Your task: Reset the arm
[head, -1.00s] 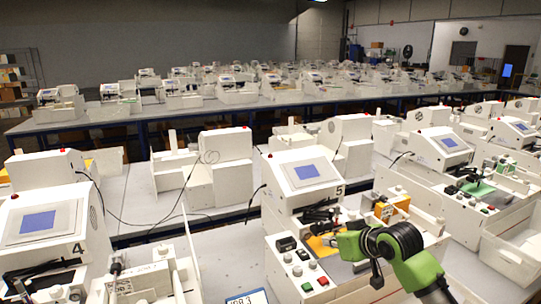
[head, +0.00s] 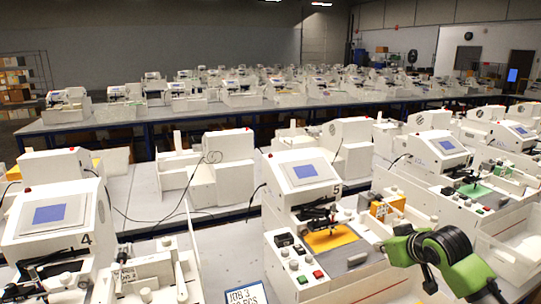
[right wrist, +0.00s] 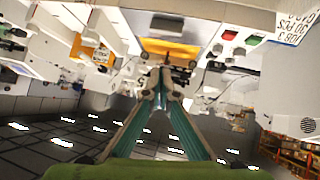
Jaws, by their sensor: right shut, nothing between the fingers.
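My right arm's green and black links come in from the lower right in the head view. My right gripper (head: 430,284) hangs below them, small and dark, over the right side of plotter 5 (head: 308,172). In the right wrist view the two fingers (right wrist: 161,72) converge at their tips, shut and empty. That view is upside down and shows the yellow sheet (right wrist: 168,47) beyond the fingertips. In the head view this sheet (head: 332,239) lies flat on plotter 5's bed, under its dark pen carriage (head: 320,215). The gripper is apart from the sheet. My left gripper is not in view.
Plotter 5's front panel has a green button (head: 303,279) and a red button (head: 318,274). Plotter 4 (head: 50,215) is further left. More plotters crowd the tables.

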